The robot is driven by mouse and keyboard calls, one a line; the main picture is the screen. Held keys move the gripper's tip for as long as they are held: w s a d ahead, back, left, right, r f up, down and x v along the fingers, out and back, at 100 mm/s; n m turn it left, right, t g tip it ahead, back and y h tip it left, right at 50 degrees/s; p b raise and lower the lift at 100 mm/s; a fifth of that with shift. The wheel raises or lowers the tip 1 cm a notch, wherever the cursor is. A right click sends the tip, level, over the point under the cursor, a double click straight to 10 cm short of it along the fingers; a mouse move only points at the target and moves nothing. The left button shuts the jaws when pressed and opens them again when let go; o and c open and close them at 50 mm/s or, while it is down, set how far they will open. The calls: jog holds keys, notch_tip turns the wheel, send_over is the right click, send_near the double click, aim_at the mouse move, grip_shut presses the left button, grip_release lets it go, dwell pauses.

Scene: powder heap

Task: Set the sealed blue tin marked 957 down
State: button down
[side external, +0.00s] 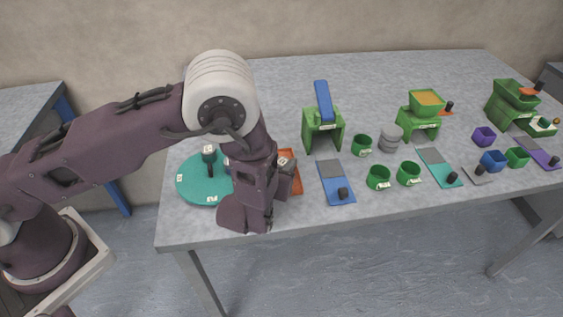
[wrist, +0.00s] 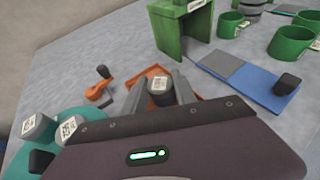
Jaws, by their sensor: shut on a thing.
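In the wrist view my gripper (wrist: 160,82) is shut on a small dark tin (wrist: 160,99) with a pale grey lid and a white label. The label's number is too small to read surely. The tin looks upright, over or in an orange tray (wrist: 133,78); I cannot tell whether it touches the tray floor. In the side view my gripper (side external: 288,182) is low at the front left of the table, and it hides the tin. The orange tray (side external: 296,187) shows only partly behind it.
A teal turntable (side external: 190,192) stands left of my gripper; labelled tins (wrist: 72,129) show near it in the wrist view. A green stand (side external: 309,138) with a blue top and a blue-grey slab (side external: 337,190) are close on the right. Green cups (side external: 378,178) stand farther right.

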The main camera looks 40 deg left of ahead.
jog(key=c, duration=1)
grip_release()
jog(key=shift+f, duration=0.1)
